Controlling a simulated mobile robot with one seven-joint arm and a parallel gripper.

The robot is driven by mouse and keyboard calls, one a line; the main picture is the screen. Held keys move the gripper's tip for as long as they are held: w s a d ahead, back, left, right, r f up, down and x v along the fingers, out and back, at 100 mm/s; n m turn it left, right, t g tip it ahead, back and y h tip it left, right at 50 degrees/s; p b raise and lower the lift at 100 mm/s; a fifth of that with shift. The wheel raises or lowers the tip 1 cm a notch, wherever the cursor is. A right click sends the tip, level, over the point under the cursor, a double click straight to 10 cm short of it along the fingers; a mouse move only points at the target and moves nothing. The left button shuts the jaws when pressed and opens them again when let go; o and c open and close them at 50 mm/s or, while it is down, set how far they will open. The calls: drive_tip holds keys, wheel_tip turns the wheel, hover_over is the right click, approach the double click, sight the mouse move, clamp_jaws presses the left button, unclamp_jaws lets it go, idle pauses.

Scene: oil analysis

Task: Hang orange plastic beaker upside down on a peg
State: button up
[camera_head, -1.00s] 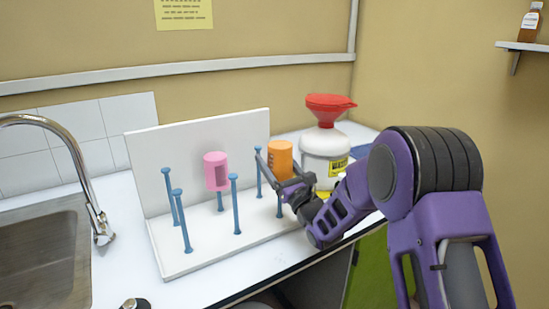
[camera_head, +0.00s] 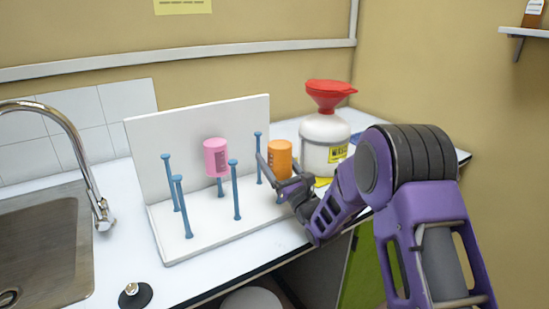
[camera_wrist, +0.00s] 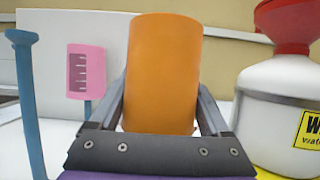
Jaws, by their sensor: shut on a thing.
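The orange plastic beaker (camera_head: 279,157) is upside down at the right end of the white peg rack (camera_head: 190,243). It fills the middle of the wrist view (camera_wrist: 164,75), closed end up. My gripper (camera_head: 280,182) is shut on it, one finger on each side. Blue pegs (camera_head: 236,190) stand upright on the rack. A peg rises just left of the beaker in the head view. A short blue piece shows under the beaker, but I cannot tell how far a peg goes inside it. A pink beaker (camera_head: 216,158) hangs upside down on another peg.
A white bottle (camera_head: 324,143) with a red funnel (camera_head: 330,95) stands close right of the beaker. A sink with a faucet (camera_head: 75,150) is at the left. Several pegs at the rack's left are bare. A black round object (camera_head: 135,295) lies at the counter's front.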

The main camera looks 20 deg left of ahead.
drive_tip(key=o, duration=1.4)
drive_tip(key=shift+c, duration=0.2)
drive_tip(key=v, duration=1.7)
drive_tip(key=shift+s+d, duration=0.2)
drive_tip(key=shift+d, duration=0.1)
